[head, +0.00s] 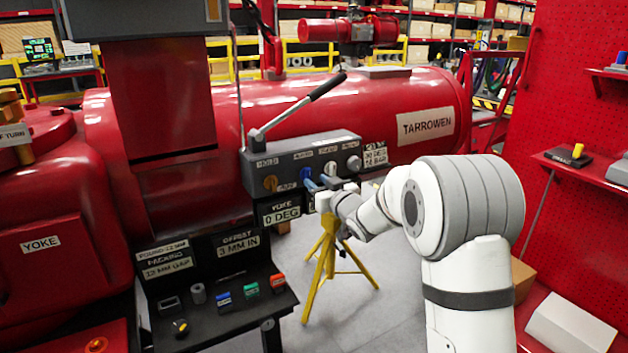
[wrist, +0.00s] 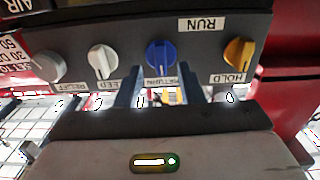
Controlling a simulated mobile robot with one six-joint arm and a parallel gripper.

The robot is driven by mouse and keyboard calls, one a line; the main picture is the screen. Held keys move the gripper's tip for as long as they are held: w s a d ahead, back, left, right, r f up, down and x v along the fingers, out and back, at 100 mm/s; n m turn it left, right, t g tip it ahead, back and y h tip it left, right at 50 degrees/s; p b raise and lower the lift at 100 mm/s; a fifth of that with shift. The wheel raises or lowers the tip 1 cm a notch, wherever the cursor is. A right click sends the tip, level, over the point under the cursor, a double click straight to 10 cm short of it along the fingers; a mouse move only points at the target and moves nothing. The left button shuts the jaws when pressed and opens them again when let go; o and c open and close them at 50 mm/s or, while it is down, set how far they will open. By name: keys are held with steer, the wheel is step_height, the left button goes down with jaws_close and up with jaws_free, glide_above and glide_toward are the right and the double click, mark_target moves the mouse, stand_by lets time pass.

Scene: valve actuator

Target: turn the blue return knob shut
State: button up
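The blue return knob (wrist: 161,56) is on the front face of the dark grey control block (head: 290,160), above its RETURN label in the wrist view; its grip ridge looks roughly upright there. It also shows in the head view (head: 306,173), just left of my gripper. My gripper (wrist: 160,78) is open, with one finger at each side of the blue knob's lower part. I cannot tell whether either finger touches it. In the head view my gripper (head: 322,184) is close to the block's face.
A yellow-orange HOLD knob (wrist: 239,53), a white FEED knob (wrist: 102,61) and a grey RELIEF knob (wrist: 49,66) share the panel. A long lever (head: 300,104) rises from the block. A black parts table (head: 235,318) stands in front, and a yellow stand (head: 328,250) is below.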

steer(key=shift+v, duration=2.25)
steer(key=s+d+r+m+g+h+p, duration=0.25)
steer(key=s+d+r+h+p, duration=0.2)
steer(key=s+d, duration=0.35)
steer(key=s+d+r+m+g+h+p, duration=0.25)
steer(key=s+d+h+p, duration=0.2)
steer(key=s+d, duration=0.25)
steer(key=s+d+m+g+p, duration=0.1)
steer(key=s+g+p, duration=0.1)
steer(key=s, duration=1)
steer(key=s+d+m+g+h+p, duration=0.1)
steer(key=s+g, duration=0.4)
steer(key=s, duration=0.8)
steer(key=shift+d+r+p, duration=0.25)
steer(key=shift+d+p, duration=0.2)
steer(key=shift+p, duration=0.65)
steer(key=shift+s, duration=0.1)
